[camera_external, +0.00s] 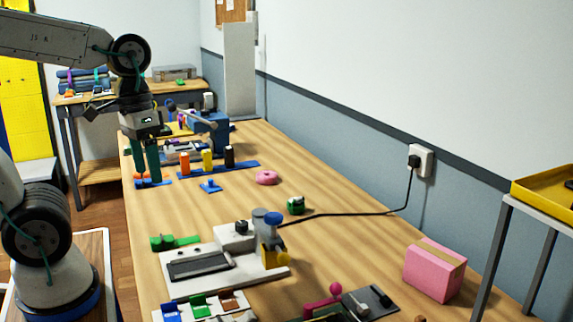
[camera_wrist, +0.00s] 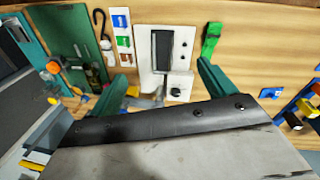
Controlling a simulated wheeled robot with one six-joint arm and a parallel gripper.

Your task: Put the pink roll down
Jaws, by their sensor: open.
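The pink roll (camera_external: 266,177) lies flat on the wooden workbench (camera_external: 330,195), in the middle of the table, apart from the things around it. My gripper (camera_external: 147,180) has teal fingers pointing down near the table's left edge, well to the left of the roll. The fingers are spread, with nothing seen held between them. In the wrist view my gripper (camera_wrist: 160,72) also shows with its two fingers apart. I cannot make out the pink roll in the wrist view.
A blue rack with orange, yellow and black cylinders (camera_external: 207,159) stands between my gripper and the roll. A green-topped item (camera_external: 296,205) and a black cable (camera_external: 345,213) lie nearer. A pink box (camera_external: 435,270) sits at the right. Bare wood surrounds the roll.

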